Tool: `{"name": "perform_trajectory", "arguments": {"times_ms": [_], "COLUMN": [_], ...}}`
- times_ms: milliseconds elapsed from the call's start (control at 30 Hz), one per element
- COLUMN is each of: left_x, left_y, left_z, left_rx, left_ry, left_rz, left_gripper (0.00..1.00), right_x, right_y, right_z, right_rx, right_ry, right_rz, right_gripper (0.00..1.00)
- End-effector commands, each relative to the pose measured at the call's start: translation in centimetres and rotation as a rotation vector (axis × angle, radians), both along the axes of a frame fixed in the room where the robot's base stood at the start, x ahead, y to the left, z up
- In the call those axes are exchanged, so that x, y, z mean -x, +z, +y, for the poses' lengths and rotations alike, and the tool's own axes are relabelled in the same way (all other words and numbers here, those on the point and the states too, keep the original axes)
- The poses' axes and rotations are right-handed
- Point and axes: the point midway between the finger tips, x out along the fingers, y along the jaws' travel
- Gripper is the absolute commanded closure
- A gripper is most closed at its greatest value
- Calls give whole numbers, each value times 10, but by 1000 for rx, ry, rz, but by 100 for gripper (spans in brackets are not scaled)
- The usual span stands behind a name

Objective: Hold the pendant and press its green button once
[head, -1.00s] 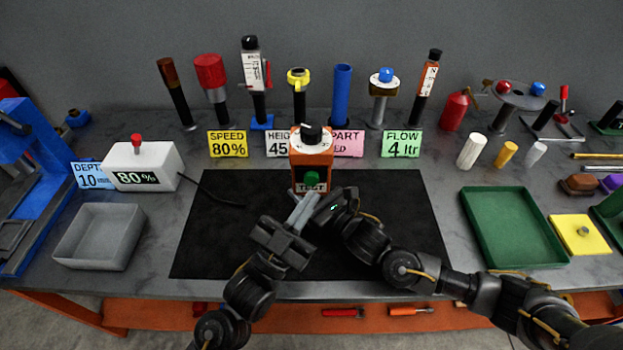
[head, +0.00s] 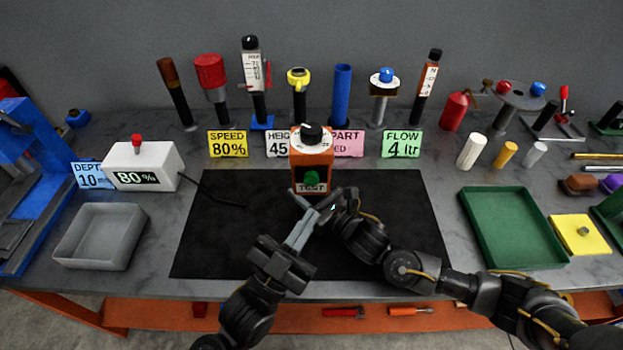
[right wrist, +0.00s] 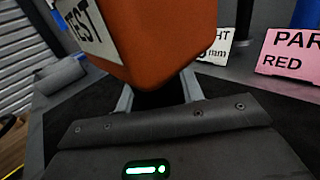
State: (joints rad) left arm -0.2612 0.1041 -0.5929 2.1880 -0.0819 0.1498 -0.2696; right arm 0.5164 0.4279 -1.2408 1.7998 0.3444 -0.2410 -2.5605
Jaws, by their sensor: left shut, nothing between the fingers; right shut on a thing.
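The pendant (head: 311,155) is an orange box with a dark knob and white dial on top, a green button (head: 312,178) on its front and a TEST label below. It stands upright above the back of the black mat (head: 230,240). My right gripper (head: 320,201) is shut on its lower end; the right wrist view shows the fingers on either side of the orange body (right wrist: 160,35). My left gripper (head: 312,215) is shut and empty, in front of and below the button, apart from it. Its fingertips are close to the right gripper, and I cannot tell whether they touch.
A white box (head: 145,166) reading 80 % with a red knob and black cable stands at left, behind a grey tray (head: 100,237). A green tray (head: 512,230) lies at right. Several tools and label cards line the back.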

Motion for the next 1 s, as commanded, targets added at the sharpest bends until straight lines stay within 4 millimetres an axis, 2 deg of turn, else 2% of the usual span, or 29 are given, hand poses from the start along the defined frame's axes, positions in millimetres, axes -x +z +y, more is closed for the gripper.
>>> {"name": "perform_trajectory", "arguments": {"times_ms": [133,167,333,733,1000], "left_x": [0,0,0,0,0], "left_y": [0,0,0,0,0], "left_z": [0,0,0,0,0], "left_rx": [0,0,0,0,0], "left_ry": [0,0,0,0,0], "left_rz": [0,0,0,0,0], "left_gripper": [100,100,100,100,100], "right_x": [0,0,0,6,43], "right_y": [-1,1,1,-2,-2], "right_z": [0,0,0,-6,-43], "right_rx": [1,-3,-1,2,1], "right_ry": [0,0,0,0,0], "right_rz": [2,-1,-1,2,4], "right_gripper": [99,61,39,37,37]}}
